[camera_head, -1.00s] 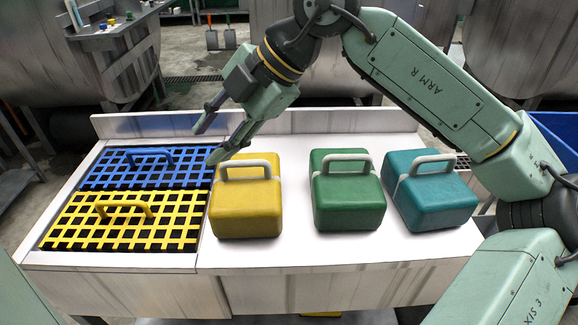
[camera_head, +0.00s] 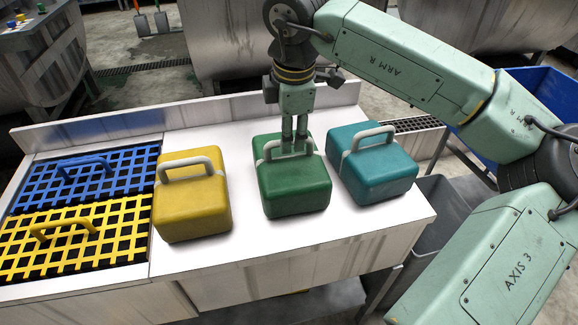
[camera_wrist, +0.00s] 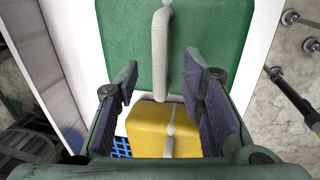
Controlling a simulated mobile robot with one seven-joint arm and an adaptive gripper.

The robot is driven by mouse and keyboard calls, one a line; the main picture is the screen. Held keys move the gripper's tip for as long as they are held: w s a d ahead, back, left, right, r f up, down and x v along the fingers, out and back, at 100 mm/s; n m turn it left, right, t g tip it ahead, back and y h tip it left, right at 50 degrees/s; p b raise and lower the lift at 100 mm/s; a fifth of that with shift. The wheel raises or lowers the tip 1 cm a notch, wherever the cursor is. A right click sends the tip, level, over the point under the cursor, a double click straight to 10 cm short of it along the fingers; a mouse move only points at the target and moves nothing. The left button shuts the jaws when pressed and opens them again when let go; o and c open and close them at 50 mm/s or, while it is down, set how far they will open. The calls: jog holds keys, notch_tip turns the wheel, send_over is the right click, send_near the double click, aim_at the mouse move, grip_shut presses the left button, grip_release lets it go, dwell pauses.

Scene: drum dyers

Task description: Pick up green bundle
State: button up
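The green bundle (camera_head: 295,188) is a rounded block with a pale grey handle, standing in the middle of the white worktop. My gripper (camera_head: 294,149) points down over it, with its fingertips at the handle. In the wrist view, the green bundle (camera_wrist: 120,45) fills the top and its handle (camera_wrist: 161,50) runs up the picture, between the lines of my two fingers. My gripper (camera_wrist: 160,82) is open, its fingers well apart with a gap showing. Whether a finger touches the handle I cannot tell.
A yellow bundle (camera_head: 192,208) stands to the left and a teal bundle (camera_head: 380,172) close on the right. Blue (camera_head: 30,190) and yellow (camera_head: 30,258) grates with handles lie at the left. A raised ledge (camera_head: 90,130) runs along the worktop's back. Bare worktop lies in front.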

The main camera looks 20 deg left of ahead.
aim_at(289, 163)
jog(key=shift+w+a+f+p, duration=0.1)
jog(key=shift+a+f+p, duration=0.15)
jog(key=shift+f, duration=0.65)
jog(key=shift+w+a+f+p, duration=0.1)
jog(key=shift+f+p, duration=0.1)
jog(key=shift+f, duration=0.7)
jog(key=shift+c, duration=0.6)
grip_shut()
jog(key=shift+r, duration=0.1)
